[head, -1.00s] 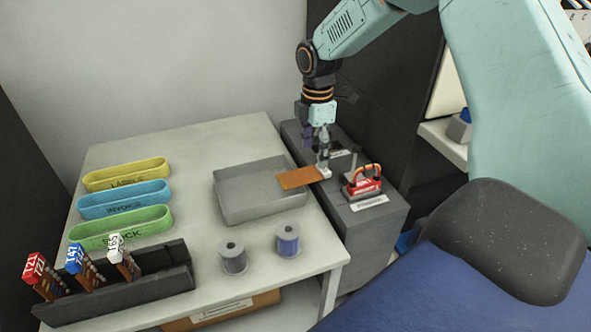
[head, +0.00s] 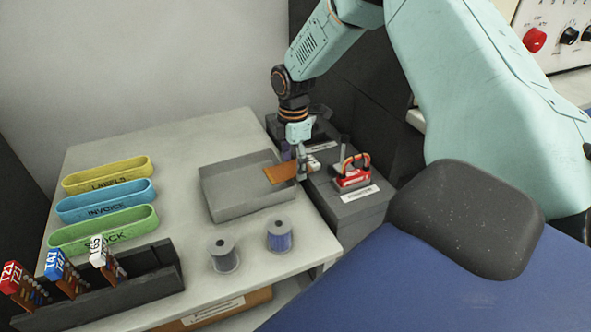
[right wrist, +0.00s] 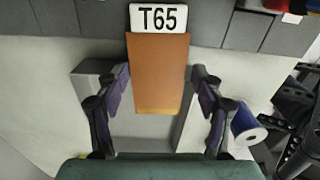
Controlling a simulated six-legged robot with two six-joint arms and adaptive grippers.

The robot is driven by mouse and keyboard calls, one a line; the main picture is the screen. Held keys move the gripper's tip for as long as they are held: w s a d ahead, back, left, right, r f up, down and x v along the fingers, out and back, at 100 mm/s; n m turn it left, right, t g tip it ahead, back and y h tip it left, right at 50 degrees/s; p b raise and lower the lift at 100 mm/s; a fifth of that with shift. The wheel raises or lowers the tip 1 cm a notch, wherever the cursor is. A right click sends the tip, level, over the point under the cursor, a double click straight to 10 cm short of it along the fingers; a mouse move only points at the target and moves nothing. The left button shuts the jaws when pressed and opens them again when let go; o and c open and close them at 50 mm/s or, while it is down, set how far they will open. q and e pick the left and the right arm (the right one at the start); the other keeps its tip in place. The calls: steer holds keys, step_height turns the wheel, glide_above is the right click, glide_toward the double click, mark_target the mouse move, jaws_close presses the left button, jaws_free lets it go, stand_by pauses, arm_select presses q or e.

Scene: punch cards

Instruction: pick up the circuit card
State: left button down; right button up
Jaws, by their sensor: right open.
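The circuit card, an orange-brown board (head: 280,173) with a white label end, lies across the right rim of the grey tray (head: 215,196) in the head view. In the right wrist view the card (right wrist: 158,85) points towards me, with its white end reading T65 at the far side. My right gripper (head: 301,168) is over the card and hides part of it. In the right wrist view the open fingers of my right gripper (right wrist: 160,92) stand on either side of the board, with gaps to both edges. My left gripper is not in view.
A red device (head: 352,178) stands on the dark cabinet (head: 361,212) close to the gripper's right. Two spools (head: 224,256) (head: 279,237) stand in front of the tray. A rack (head: 150,285) of labelled cards and coloured bins (head: 105,204) are on the left.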

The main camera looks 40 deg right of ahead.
steer(key=shift+w+d+f, duration=0.15)
steer(key=shift+d+f, duration=0.05)
steer(key=shift+f, duration=0.1)
steer(key=shift+a+r, duration=0.2)
steer(key=shift+r, duration=0.05)
steer(key=c, duration=0.3)
steer(key=shift+f, duration=0.1)
steer(key=c, duration=0.7)
